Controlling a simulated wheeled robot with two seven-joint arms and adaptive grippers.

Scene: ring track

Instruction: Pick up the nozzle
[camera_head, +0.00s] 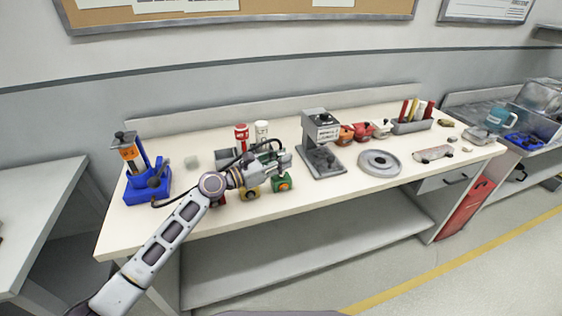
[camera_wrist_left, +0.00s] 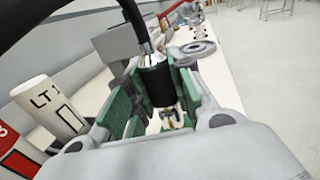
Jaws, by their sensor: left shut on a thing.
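My left gripper (camera_head: 279,160) reaches in over the front middle of the white workbench (camera_head: 330,190). In the left wrist view its green finger pads (camera_wrist_left: 158,98) are closed on a dark upright cylinder, which I take to be the nozzle (camera_wrist_left: 156,82). A small brass and white part shows below it. In the head view the gripper covers most of the nozzle. A green block with an orange face (camera_head: 282,183) stands right below the gripper; I cannot tell whether the nozzle touches it. My right gripper is not in view.
Behind are a red can (camera_head: 241,136), a white can (camera_head: 262,131) and a grey bin. A grey machine (camera_head: 321,145) stands close right, then a round grey disc (camera_head: 379,163). A blue stand (camera_head: 148,175) is left.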

